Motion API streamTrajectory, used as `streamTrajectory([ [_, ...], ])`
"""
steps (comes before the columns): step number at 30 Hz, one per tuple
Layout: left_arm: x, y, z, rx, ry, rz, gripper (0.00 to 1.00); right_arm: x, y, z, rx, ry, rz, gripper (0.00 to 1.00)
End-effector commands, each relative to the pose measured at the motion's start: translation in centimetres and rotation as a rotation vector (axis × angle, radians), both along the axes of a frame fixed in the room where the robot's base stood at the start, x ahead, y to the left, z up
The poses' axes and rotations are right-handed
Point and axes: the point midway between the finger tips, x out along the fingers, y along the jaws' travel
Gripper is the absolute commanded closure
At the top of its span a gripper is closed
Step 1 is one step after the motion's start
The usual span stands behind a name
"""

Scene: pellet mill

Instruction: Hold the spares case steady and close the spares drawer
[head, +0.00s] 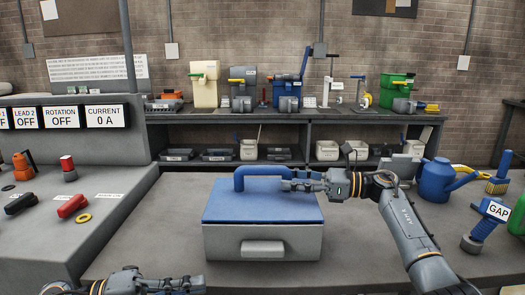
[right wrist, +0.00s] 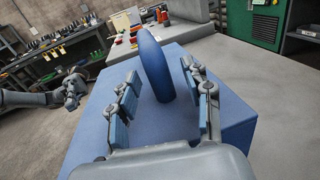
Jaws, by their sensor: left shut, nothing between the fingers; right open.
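The spares case (head: 262,207) is a grey box with a blue lid and a raised blue handle (head: 262,171), standing on the bench. The spares drawer (head: 225,243) is in its front, with a light grey pull (head: 262,247); I cannot tell how far it stands out. My right gripper (head: 290,180) is open at the handle's right end. In the right wrist view, its fingers (right wrist: 160,75) stand on either side of the handle, with gaps visible. My left gripper (head: 200,284) is shut and empty, low in front of the case, partly cut off by the picture's edge.
A blue watering can (head: 437,180) and a GAP-labelled tool (head: 485,222) stand at the right. A grey control panel (head: 75,130) and a red-handled part (head: 72,206) are at the left. Bare bench (head: 150,235) lies left of the case. Shelves stand behind.

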Motion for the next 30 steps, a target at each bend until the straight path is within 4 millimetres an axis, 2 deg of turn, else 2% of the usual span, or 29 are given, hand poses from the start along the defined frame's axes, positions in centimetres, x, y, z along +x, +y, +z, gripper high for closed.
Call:
streamTrajectory([
  [5,0.0,0.0,0.0,0.000,0.000,0.000,1.00,-0.4,-2.4,-0.1,-0.002,0.001,-0.005,0.50],
  [12,0.0,0.0,0.0,0.000,0.000,0.000,1.00,-1.4,-7.5,-0.1,-0.003,0.003,-0.005,0.50],
  [18,0.0,0.0,0.0,0.000,0.000,0.000,1.00,-2.0,-10.5,-0.1,-0.003,0.003,-0.002,0.50],
  [23,0.0,0.0,0.0,0.000,0.000,0.000,1.00,-2.3,-11.5,-0.1,-0.001,0.002,-0.001,0.50],
  [30,0.0,0.0,0.0,0.000,0.000,0.000,1.00,-2.3,-11.6,-0.1,-0.001,0.001,0.000,0.50],
])
